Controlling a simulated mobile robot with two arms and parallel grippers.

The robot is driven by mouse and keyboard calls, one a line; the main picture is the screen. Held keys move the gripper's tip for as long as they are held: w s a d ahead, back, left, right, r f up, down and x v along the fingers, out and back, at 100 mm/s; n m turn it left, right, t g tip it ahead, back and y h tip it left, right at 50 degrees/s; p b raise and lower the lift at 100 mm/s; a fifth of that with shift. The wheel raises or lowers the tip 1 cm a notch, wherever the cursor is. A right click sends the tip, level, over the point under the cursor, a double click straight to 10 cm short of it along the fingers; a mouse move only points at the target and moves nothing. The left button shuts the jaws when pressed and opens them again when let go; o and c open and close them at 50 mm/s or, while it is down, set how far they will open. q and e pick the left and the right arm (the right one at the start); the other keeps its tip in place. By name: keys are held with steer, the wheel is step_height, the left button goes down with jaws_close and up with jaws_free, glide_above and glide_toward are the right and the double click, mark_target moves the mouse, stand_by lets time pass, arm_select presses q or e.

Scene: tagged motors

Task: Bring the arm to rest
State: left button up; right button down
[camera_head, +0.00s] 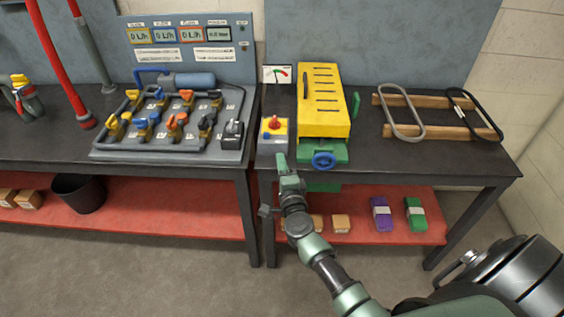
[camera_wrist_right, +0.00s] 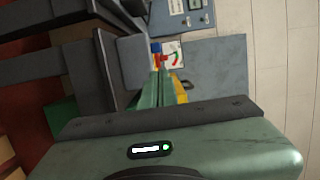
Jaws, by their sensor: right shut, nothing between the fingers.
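My right arm comes in from the lower right in the head view. Its gripper (camera_head: 282,160) is at the front edge of the right-hand workbench, just below the red knob on a yellow box (camera_head: 274,130). The fingers are together with nothing between them. In the right wrist view the green fingers (camera_wrist_right: 160,88) lie side by side and point toward the bench, with a gauge card (camera_wrist_right: 174,54) beyond them. I cannot tell whether the fingertips touch the box. My left gripper does not show.
A yellow slotted machine (camera_head: 323,100) with a blue handwheel (camera_head: 323,160) stands right of the gripper. A valve panel (camera_head: 170,125) is on the left bench. Two loops lie on wooden bars (camera_head: 430,103) at the right. The floor (camera_head: 150,275) in front is clear.

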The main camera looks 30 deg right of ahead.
steer(key=s+a+f+n+g+y, duration=0.25)
steer(key=s+f+n, duration=0.3)
steer(key=f, duration=0.55)
steer(key=s+a+f+n+g+y, duration=0.1)
steer(key=s+a+f+n+g, duration=0.2)
steer(key=s+f, duration=0.6)
steer(key=s+a+f+n+g+y, duration=0.2)
steer(key=s+a+f+n, duration=0.3)
steer(key=f, duration=0.8)
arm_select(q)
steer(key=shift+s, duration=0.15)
arm_select(e)
steer(key=s+d+f+n+g, duration=0.1)
steer(key=s+f+n+g, duration=0.2)
steer(key=s, duration=0.8)
steer(key=s+d+f+n+g, duration=0.1)
steer(key=s+f+n+g, duration=0.1)
steer(key=s+f+n, duration=0.2)
steer(key=s+d+f+n+g, duration=0.1)
steer(key=s+f+n+g, duration=0.2)
steer(key=s+f, duration=0.5)
steer(key=s, duration=1)
steer(key=shift+s+d+f+g, duration=0.15)
steer(key=shift+d+f+g, duration=0.05)
steer(key=shift+d+g, duration=0.15)
